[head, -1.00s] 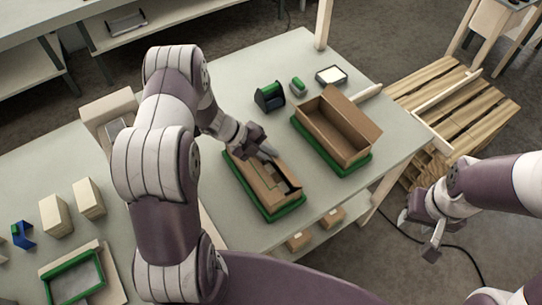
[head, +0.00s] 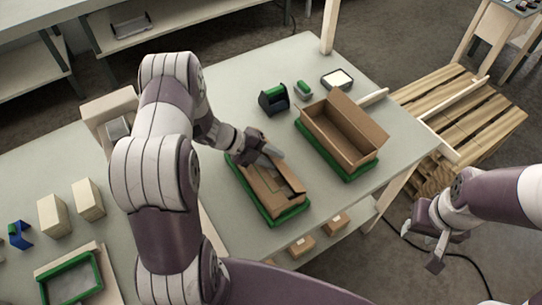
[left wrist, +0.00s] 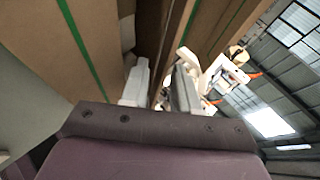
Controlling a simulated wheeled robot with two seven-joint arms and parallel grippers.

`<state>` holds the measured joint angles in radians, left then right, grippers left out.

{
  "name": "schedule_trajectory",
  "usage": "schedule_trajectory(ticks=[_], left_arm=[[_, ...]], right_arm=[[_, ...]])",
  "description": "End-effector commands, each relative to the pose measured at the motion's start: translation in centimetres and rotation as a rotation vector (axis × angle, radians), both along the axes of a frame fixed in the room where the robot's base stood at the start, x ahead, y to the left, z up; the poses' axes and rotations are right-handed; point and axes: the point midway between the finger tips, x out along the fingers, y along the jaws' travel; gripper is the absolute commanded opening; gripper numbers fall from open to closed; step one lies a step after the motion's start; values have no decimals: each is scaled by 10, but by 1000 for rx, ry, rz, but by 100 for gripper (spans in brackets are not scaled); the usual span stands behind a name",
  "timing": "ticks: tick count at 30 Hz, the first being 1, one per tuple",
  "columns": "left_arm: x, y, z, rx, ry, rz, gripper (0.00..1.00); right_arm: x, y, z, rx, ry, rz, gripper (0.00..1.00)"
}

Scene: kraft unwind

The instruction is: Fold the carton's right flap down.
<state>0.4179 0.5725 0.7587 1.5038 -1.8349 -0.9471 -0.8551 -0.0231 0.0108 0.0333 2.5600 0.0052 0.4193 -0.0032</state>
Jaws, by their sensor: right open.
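The nearer carton (head: 262,187) sits in a green tray (head: 275,222). A brown panel covers most of its top, and a dark gap shows near its right end. My left gripper (head: 270,152) is at the carton's far edge, its fingers close against the cardboard. In the left wrist view, the two fingertips (left wrist: 160,88) stand apart with brown cardboard (left wrist: 150,40) visible between them; I cannot tell whether they grip it. Cardboard with green stripes fills much of that view. My right gripper (head: 422,240) is open and empty, off the table's right side.
A second carton (head: 318,128), open-topped with raised flaps, stands in another green tray (head: 350,176) to the right. A green-and-black dispenser (head: 273,100), a small green item (head: 303,91) and a white-topped dish (head: 337,79) lie behind. Pale blocks (head: 53,215) stand at left.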

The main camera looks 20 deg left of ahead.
Motion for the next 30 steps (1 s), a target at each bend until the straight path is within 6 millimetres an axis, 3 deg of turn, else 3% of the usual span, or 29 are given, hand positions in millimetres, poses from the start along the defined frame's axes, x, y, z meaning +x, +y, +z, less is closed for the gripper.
schedule_trajectory(ticks=[8, 14, 24, 30], left_arm=[[1, 0, 5, 1, -2, -1, 30], [1, 0, 40, 3, -6, -1, 30], [-12, -76, 84, 0, -3, -5, 30], [-16, -106, 103, 0, -2, -3, 30]], right_arm=[[0, 0, -2, 0, 0, 0, 43], [0, 0, -11, 0, 0, 0, 43], [0, 0, -26, 0, 0, 0, 43], [0, 0, -30, 0, 0, 0, 43]])
